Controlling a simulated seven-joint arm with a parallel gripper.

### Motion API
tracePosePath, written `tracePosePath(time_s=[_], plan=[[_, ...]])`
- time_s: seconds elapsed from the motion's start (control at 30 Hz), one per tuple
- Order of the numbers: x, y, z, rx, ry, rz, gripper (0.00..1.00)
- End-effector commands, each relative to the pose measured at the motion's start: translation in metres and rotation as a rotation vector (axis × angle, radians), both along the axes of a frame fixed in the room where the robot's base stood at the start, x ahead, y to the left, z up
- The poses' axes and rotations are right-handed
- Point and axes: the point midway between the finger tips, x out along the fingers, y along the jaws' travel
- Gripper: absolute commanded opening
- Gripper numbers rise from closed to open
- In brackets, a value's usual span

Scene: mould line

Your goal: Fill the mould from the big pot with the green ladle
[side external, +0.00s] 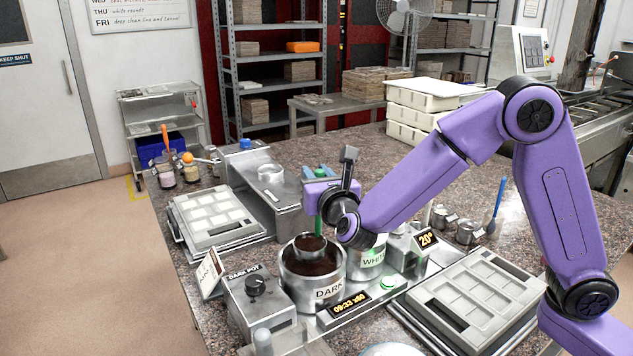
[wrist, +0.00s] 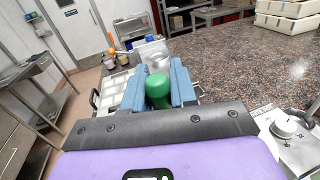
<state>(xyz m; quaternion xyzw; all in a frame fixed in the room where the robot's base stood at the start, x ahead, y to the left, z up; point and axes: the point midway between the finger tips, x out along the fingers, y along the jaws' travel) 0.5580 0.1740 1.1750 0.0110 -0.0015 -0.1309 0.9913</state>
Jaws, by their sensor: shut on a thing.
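My gripper (side external: 319,192) is shut on the green ladle's upright handle (side external: 318,225), above the big pot. In the wrist view, the handle's green end (wrist: 158,90) sits between my two blue-grey fingers. The ladle's steel bowl (side external: 309,241) is at the mouth of the big steel pot labelled DARK (side external: 330,292) and looks dark inside. Dark brown liquid shows in the pot below it. I cannot tell whether the bowl touches the liquid. A pale mould (side external: 212,213) with square cavities lies left of the pots. Another mould (side external: 475,297) lies at the front right.
A WHITE-labelled pot (side external: 373,263) stands right behind the dark pot. A control box with a knob (side external: 254,286) stands at its left. A steel unit (side external: 255,185) lies behind the left mould. Small jars and a blue spatula (side external: 498,197) stand at right.

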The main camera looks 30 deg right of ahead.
Motion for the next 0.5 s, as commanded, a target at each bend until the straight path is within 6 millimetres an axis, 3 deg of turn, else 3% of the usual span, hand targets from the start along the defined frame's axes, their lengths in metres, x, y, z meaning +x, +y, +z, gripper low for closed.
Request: tracePosePath(time_s=[0.5], plan=[[0.0, 0.0, 0.02, 0.002, -0.001, 0.0, 0.0]])
